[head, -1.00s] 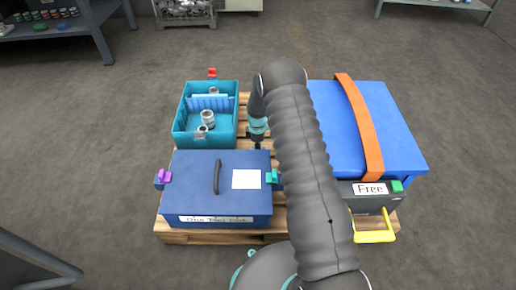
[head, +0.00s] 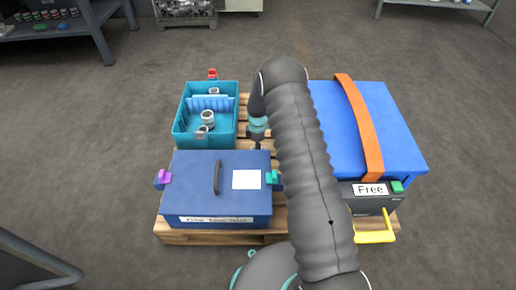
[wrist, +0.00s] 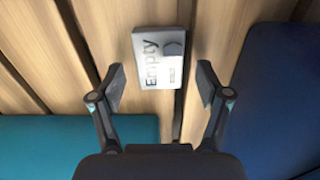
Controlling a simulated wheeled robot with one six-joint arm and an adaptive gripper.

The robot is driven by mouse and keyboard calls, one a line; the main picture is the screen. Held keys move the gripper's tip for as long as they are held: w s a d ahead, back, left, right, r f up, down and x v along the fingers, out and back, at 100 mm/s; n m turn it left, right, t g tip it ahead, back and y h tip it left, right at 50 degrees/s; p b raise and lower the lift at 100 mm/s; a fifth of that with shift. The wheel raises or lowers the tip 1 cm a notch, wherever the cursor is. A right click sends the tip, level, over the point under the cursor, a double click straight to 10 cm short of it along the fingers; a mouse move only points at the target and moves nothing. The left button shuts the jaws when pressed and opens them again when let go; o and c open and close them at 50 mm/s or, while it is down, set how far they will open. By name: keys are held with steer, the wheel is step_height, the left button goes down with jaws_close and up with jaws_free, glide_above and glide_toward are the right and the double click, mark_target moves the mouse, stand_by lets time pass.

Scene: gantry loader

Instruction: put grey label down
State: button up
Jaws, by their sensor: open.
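The grey label (wrist: 151,70), a small flat plate printed "Empty", lies on the wooden slats of the pallet (wrist: 100,22) in the wrist view. My gripper (wrist: 161,83) is open, with one finger to the left of the label and one to the right. A narrow gap shows between each finger and the label, and nothing is held.
A blue lidded box (head: 195,193) with a handle and a white sheet stands front left. A teal bin (head: 205,142) with metal parts is behind it. A large blue box (head: 330,120) with an orange strap is on the right, above a dark unit (head: 372,201) marked "Free".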

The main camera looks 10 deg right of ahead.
steer(key=s+r+m+t, duration=0.1)
steer(key=s+r+m, duration=0.1)
steer(key=r, duration=1.1)
steer(key=s+r+m, duration=0.1)
steer(key=s+r, duration=0.2)
steer(key=r, duration=1.1)
steer(key=s+r+m+t, duration=0.2)
steer(key=s+r+m, duration=0.2)
steer(key=s+r, duration=0.55)
steer(key=s+r+m+t, duration=0.1)
steer(key=s+r+m, duration=0.3)
steer(key=s, duration=0.9)
steer(key=s+r+m+t, duration=0.1)
steer(key=s+r+m, duration=0.3)
steer(key=s, duration=0.9)
steer(key=shift+d+r+m+t+p, duration=0.3)
steer(key=shift+r+m, duration=0.1)
steer(key=shift+r, duration=0.45)
